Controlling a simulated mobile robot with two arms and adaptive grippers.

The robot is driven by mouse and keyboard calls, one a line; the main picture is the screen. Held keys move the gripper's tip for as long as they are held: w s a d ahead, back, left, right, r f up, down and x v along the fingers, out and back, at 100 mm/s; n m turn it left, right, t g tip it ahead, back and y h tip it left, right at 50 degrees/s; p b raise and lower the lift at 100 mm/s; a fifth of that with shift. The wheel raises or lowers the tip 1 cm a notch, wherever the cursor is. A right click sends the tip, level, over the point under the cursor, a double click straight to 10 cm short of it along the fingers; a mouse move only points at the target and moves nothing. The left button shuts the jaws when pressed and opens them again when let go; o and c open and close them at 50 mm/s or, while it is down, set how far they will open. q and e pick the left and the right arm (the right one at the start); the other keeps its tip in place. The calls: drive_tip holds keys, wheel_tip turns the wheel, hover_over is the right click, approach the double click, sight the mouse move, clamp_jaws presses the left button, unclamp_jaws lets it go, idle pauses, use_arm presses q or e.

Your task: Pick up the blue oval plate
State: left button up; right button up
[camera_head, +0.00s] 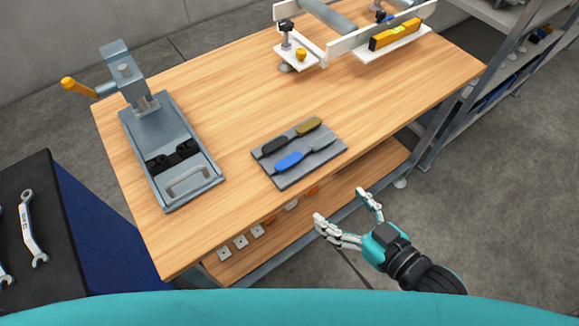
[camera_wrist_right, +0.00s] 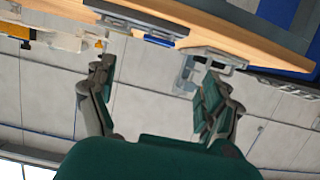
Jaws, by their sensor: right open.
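The blue oval plate (camera_head: 289,162) lies at the near left of a grey tray (camera_head: 283,183) on the wooden workbench. Touching or close around it on the tray are a black oval piece (camera_head: 274,144), an olive one (camera_head: 308,125) and a grey one (camera_head: 320,143). My right gripper (camera_head: 340,207) is open and empty, off the bench's near edge, to the right of and nearer than the tray. In the right wrist view, its fingers (camera_wrist_right: 158,78) are spread apart, and the tray (camera_wrist_right: 145,22) shows beyond them near the top. My left gripper does not show.
A grey press with an orange handle (camera_head: 78,87) stands at the bench's left. A white fixture with a yellow level (camera_head: 395,35) is at the back right. A dark cabinet with wrenches (camera_head: 32,230) is at far left. Bench wood around the tray is clear.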

drive_tip(key=p, duration=0.2)
approach(291, 163)
drive_tip(key=x, duration=0.4)
drive_tip(key=p+x, duration=0.1)
drive_tip(key=x, duration=0.3)
drive_tip(key=shift+w, duration=0.15)
drive_tip(key=shift+w+a+f, duration=0.15)
drive_tip(key=shift+w+a, duration=0.15)
drive_tip(key=shift+s, duration=0.1)
drive_tip(key=shift+d, duration=0.1)
drive_tip(key=shift+c, duration=1.3)
drive_tip(key=c, duration=0.8)
